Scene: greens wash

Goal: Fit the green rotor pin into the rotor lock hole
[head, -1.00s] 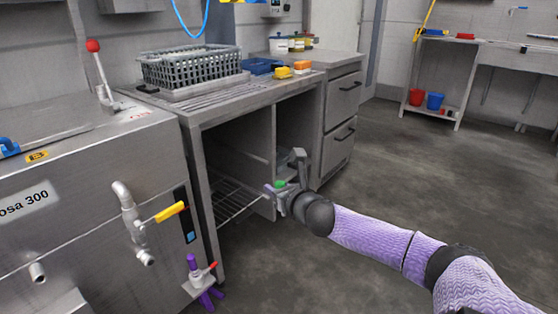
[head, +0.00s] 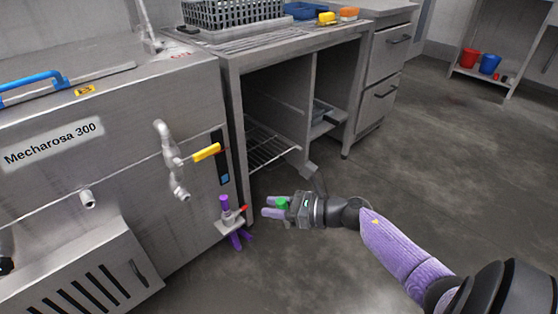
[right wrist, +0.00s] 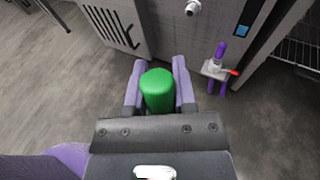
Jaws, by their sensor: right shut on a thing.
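My right gripper (head: 268,207) is shut on the green rotor pin (head: 283,204), which stands between its purple fingers. The pin's rounded green top shows large in the right wrist view (right wrist: 158,90). To the left of the gripper in the head view, a grey bracket (head: 229,224) with purple posts and a red lever sits at the machine's lower corner. The bracket also shows in the right wrist view (right wrist: 214,69), ahead and right of the pin, with a gap between them. I cannot make out the lock hole. My left gripper is not in view.
The steel machine (head: 60,175), labelled Mecharosa 300, has a pipe and yellow-handled valve (head: 206,152) above the bracket. A slatted box (head: 90,275) juts out at its front left. An open cabinet with a wire shelf (head: 268,146) stands behind the gripper. The floor to the right is clear.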

